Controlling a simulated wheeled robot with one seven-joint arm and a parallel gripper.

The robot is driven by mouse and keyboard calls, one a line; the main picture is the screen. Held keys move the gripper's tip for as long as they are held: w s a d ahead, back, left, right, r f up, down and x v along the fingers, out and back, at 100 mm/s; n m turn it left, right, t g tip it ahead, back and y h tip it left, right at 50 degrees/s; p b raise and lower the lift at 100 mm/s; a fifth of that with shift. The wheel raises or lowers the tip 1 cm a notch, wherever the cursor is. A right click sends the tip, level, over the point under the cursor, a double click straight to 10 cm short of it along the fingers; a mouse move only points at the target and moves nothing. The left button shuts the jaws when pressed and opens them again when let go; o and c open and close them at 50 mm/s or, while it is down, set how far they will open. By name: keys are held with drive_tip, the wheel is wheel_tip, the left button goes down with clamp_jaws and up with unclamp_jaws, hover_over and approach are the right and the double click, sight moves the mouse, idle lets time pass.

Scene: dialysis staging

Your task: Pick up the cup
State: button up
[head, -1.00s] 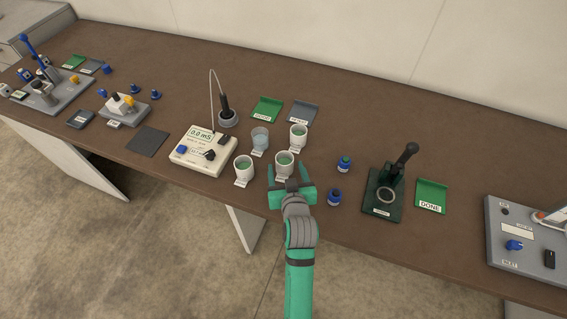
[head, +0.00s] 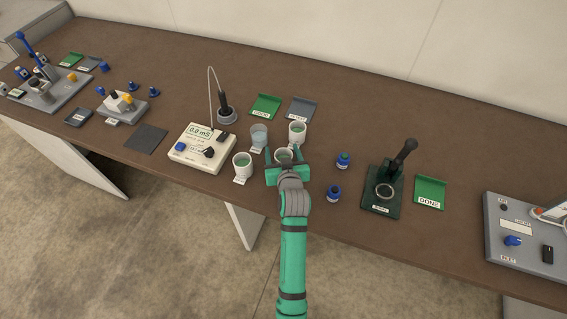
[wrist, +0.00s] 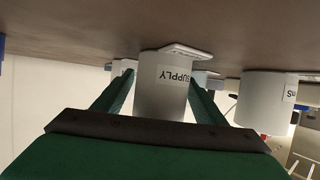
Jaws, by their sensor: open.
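A white cup (head: 283,155) with green contents stands on the brown table between the two fingers of my gripper (head: 285,153). The wrist view, which looks upside down, shows this cup (wrist: 161,98) with a "SUPPLY" label, between the green fingers of my gripper (wrist: 163,85). The fingers are open, one on each side of it; I cannot tell whether either touches it. Another white cup with green contents (head: 243,165) stands to the left, a third white cup (head: 297,132) behind, and a clear cup (head: 259,136) behind left.
A meter box (head: 202,148) reading 0.0 mS stands left, with a probe in a holder (head: 227,112) behind it. Green (head: 265,106) and grey (head: 302,109) trays lie behind the cups.

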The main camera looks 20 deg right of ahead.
drive_tip(key=c, duration=1.2)
drive_tip(key=shift+r, duration=0.15)
